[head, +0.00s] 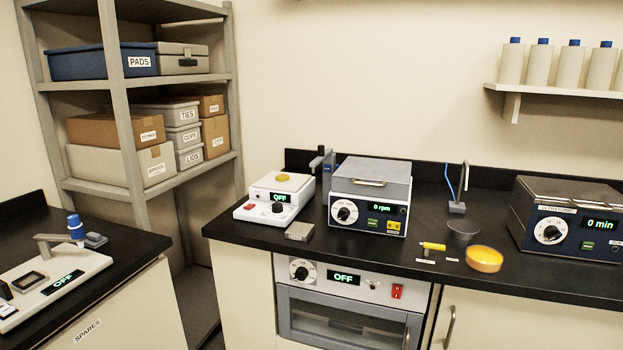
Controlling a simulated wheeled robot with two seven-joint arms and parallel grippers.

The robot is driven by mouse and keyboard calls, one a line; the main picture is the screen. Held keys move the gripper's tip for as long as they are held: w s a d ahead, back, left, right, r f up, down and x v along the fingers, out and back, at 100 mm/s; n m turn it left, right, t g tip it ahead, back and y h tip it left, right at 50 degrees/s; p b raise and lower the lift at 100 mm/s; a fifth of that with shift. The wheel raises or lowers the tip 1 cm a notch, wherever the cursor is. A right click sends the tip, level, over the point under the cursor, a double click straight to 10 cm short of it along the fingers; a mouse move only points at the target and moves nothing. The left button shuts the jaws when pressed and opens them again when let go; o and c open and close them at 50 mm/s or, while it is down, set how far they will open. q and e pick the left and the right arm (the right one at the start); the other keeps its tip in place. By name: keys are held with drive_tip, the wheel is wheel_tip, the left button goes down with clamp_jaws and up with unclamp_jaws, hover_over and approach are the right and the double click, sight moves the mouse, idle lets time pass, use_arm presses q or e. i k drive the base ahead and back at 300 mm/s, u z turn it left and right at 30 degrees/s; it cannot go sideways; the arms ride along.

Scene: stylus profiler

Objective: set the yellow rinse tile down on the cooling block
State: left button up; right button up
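A small yellow piece (283,178) lies on top of the white hotplate-like device (275,196), whose display reads OFF. It is too small to tell if it is the rinse tile. A small flat grey metal block (299,231), which looks like the cooling block, sits on the black counter in front of that device. Its top looks bare. A yellow-orange round dish (484,259) and a small yellow-handled item (432,246) are farther right on the counter. Neither of my grippers is in view.
A boxy spinner (368,197) reading 0 rpm stands right of the block. A dark bowl (463,232) and an ultrasonic bath (568,217) are farther right. A side bench at left holds a white instrument (50,285). Shelving (140,190) stands behind the gap between counters.

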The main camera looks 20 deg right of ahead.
sight(283, 177)
drive_tip(key=z, duration=0.75)
drive_tip(key=i, duration=1.6)
drive_tip(key=u, duration=0.65)
